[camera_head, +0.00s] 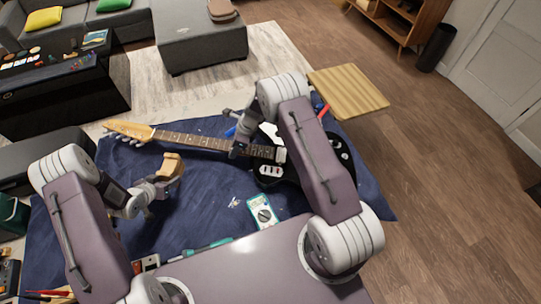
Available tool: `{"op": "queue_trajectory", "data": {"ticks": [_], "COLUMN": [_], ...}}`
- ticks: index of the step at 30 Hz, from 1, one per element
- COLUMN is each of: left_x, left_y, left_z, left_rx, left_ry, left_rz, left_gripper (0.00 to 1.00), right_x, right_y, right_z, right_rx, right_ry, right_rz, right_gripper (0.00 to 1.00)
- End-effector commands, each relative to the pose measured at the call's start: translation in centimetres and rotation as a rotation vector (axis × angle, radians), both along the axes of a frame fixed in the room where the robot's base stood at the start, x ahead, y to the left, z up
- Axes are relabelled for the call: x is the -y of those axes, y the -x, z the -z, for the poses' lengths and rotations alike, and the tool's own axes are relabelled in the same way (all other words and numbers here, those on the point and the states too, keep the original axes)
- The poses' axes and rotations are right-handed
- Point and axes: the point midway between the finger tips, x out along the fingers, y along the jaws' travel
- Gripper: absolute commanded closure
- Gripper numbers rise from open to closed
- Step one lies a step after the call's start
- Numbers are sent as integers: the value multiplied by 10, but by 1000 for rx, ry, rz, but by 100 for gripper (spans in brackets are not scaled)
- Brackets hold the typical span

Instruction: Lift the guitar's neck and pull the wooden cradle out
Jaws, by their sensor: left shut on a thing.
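The guitar lies across the blue cloth, its neck (190,141) pointing left and its black body (268,172) partly hidden under my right arm. The wooden cradle (172,165) is a small tan block in front of the neck, apart from it in the picture. My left gripper (165,180) is shut on the cradle. My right gripper (240,147) is at the neck near the body; its fingers are small and partly hidden, so I cannot tell how they stand. Whether the neck is raised off the cloth is unclear.
A multimeter (262,213) and a teal-handled screwdriver (208,247) lie on the blue cloth (215,195) near the front. A wooden board (348,91) is at the back right. Bare cloth lies between the cradle and the multimeter.

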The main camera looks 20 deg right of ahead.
Motion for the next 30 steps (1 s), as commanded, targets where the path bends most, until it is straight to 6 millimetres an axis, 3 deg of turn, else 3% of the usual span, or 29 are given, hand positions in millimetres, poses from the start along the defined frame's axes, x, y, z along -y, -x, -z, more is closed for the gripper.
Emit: {"op": "queue_trajectory", "data": {"ticks": [30], "left_x": [0], "left_y": [-1], "left_z": [-1], "left_rx": [2], "left_ry": [1], "left_rz": [0], "left_gripper": [88], "right_x": [1], "right_y": [-2], "right_z": [8], "right_rx": [4], "right_ry": [-1], "right_rz": [3], "right_gripper": [100]}}
